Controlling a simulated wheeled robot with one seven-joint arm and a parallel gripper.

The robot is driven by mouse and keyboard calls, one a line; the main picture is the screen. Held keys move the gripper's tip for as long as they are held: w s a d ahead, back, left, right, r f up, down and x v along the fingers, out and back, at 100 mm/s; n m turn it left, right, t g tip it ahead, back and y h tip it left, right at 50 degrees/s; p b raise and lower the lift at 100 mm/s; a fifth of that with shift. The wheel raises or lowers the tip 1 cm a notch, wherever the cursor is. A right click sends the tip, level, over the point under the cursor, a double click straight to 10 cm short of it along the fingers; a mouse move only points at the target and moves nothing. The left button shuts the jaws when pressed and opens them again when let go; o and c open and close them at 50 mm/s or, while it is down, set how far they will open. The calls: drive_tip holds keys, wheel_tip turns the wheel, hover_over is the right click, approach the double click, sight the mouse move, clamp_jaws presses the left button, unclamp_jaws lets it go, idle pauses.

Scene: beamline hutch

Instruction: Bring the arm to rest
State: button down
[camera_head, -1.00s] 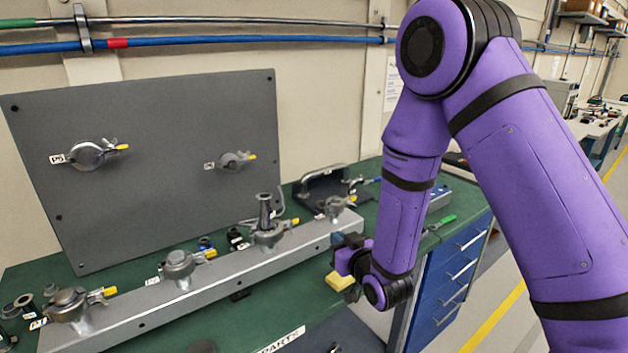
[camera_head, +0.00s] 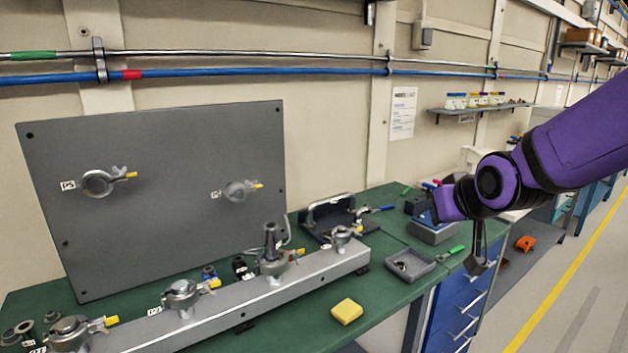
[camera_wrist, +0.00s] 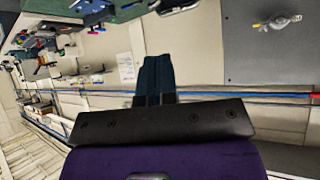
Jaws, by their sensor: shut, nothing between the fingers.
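My purple arm reaches in from the right edge of the head view. My gripper (camera_head: 433,205) is a small dark end on the purple wrist, raised near the right end of the bench and pointing left. In the wrist view its two dark blue fingers (camera_wrist: 154,72) lie together with nothing between them. Beyond them are the wall and the pipes. The fingertips are hard to make out in the head view. I cannot tell the exact gap between my gripper and the dark blue-grey device (camera_head: 432,229) near it.
The green bench (camera_head: 385,297) holds a grey rail (camera_head: 245,306) with several clamped fittings, a yellow block (camera_head: 347,311) and a grey tray (camera_head: 428,272). A grey panel (camera_head: 160,225) with two clamps stands behind. Blue drawers (camera_head: 452,310) are below right; an aisle runs at the far right.

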drive_tip(key=s+d+r+m+g+h, duration=0.1)
drive_tip(key=s+d+r+g, duration=0.1)
drive_tip(key=s, duration=0.9)
drive_tip(key=s+d+r+m+g, duration=0.1)
drive_tip(key=s+d+r, duration=0.3)
drive_tip(key=s, duration=0.7)
drive_tip(key=shift+s+d+g+h, duration=0.2)
drive_tip(key=shift+d+g+h, duration=0.2)
drive_tip(key=shift+d+g, duration=0.3)
drive_tip(key=shift+a, duration=0.1)
idle(0.6)
